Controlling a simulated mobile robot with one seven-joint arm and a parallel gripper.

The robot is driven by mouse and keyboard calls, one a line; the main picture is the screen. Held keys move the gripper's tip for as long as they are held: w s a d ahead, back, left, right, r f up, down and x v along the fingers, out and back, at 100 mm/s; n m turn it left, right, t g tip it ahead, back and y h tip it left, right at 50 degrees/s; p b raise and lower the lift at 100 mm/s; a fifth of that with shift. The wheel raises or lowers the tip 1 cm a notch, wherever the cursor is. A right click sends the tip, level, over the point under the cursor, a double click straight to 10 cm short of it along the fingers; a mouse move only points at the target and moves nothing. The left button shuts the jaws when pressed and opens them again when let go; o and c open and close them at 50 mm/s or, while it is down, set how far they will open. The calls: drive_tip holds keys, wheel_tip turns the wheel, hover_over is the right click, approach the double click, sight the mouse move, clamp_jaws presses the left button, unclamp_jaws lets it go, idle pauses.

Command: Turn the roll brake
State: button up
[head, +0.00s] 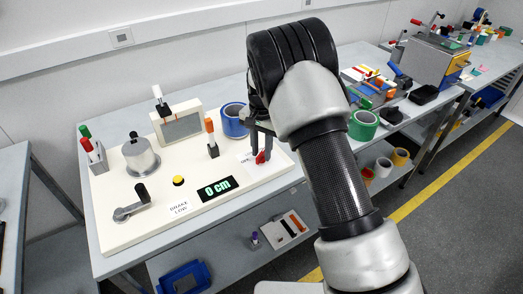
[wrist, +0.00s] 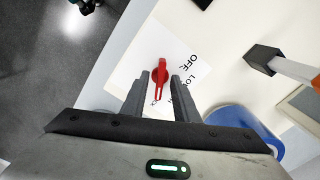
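The roll brake is a small red lever (wrist: 161,72) on a white label printed with OFF, LOW and another partly hidden word. In the head view the red lever (head: 262,157) sits at the right end of a cream panel (head: 110,225), just below my fingers. My gripper (wrist: 160,82) is open in the wrist view, one finger on each side of the lever, with gaps showing on both sides. In the head view my gripper (head: 262,138) points down over the label. I cannot tell whether the fingers reach down to the lever's height.
The panel also carries a grey crank (head: 130,210), a metal spool (head: 140,158), a yellow button (head: 178,181), a display reading 0 cm (head: 216,189), an orange-topped lever (head: 211,138) and a grey screen (head: 181,128). A blue roll (head: 234,120) stands close behind my gripper.

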sight(262, 153)
wheel_tip(262, 153, up, 17)
drive_tip(key=shift+r, duration=0.15)
idle(0.4)
drive_tip(key=s+d+r+n+t+y+p, duration=0.1)
drive_tip(key=s+d+r+n+t+p, duration=0.15)
drive_tip(key=s+d+r, duration=1.05)
drive_tip(key=s+d+n+t+p, duration=0.1)
drive_tip(key=s+d, duration=0.1)
drive_tip(key=s, duration=0.7)
drive_tip(key=s+d+r+n+t+h, duration=0.1)
drive_tip(key=s+d+n+t, duration=0.1)
drive_tip(key=s, duration=0.8)
drive_tip(key=shift+r+p, duration=0.25)
drive_tip(key=shift+p, duration=0.15)
